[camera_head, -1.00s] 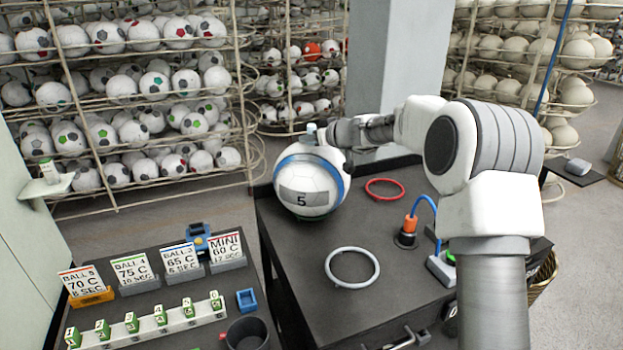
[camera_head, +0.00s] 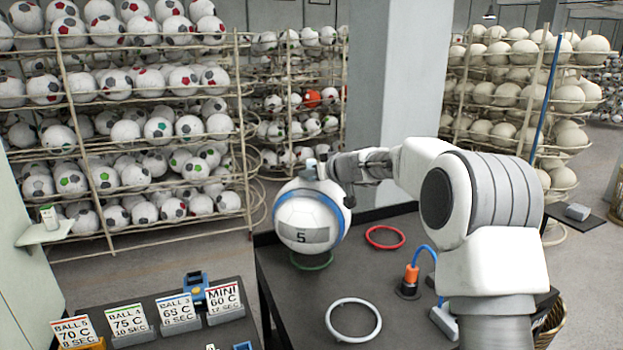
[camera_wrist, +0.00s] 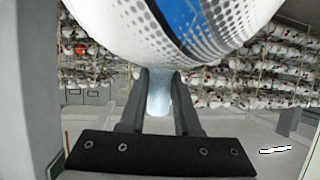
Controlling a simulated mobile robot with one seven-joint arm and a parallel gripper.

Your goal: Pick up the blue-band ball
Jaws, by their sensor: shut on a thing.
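The blue-band ball (camera_head: 310,216) is white with a blue stripe and a grey patch marked 5. It shows in the head view above a green ring (camera_head: 311,262) on the dark table, slightly raised over it. In the wrist view the ball (camera_wrist: 120,25) fills the top, with its blue band and dots. My gripper (camera_wrist: 158,82) is shut on a pale blue knob (camera_wrist: 159,98) at the ball's top. In the head view my gripper (camera_head: 318,170) reaches the ball from the right; the contact is small and partly hidden.
A red ring (camera_head: 385,237) and a white ring (camera_head: 353,319) lie on the table (camera_head: 290,300). An orange plug-like piece (camera_head: 409,283) with a blue hose stands at its right. Sign cards (camera_head: 150,315) stand at lower left. Ball racks (camera_head: 120,120) and a grey pillar (camera_head: 385,90) stand behind.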

